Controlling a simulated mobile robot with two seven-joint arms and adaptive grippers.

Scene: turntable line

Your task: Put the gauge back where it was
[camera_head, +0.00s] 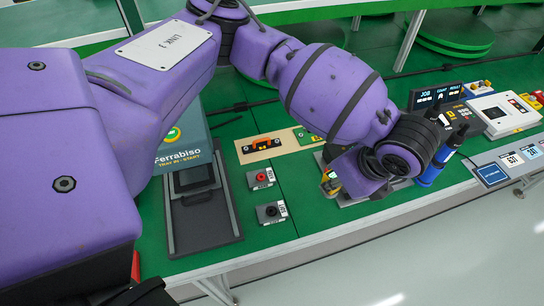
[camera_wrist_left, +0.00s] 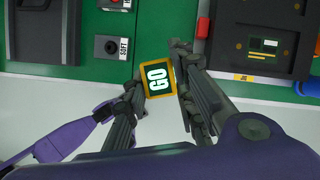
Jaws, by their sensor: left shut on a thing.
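The gauge is a small block with a yellow rim and a dark green face marked GO (camera_wrist_left: 156,79), seen in the left wrist view. My left gripper (camera_wrist_left: 154,70) is shut on it, with one finger on each side. In that view the gauge shows over the bench's front edge and the pale floor beyond. In the head view my left wrist hides most of the gripper, and a bit of yellow (camera_head: 329,182) shows beside it. My right gripper is not in view.
Two button boxes (camera_head: 260,178) (camera_head: 271,213) and a dark tray (camera_head: 205,238) stand left of the gripper. A dark fixture (camera_wrist_left: 291,63) is close right in the wrist view. A blue cylinder (camera_head: 428,175) stands right of my wrist.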

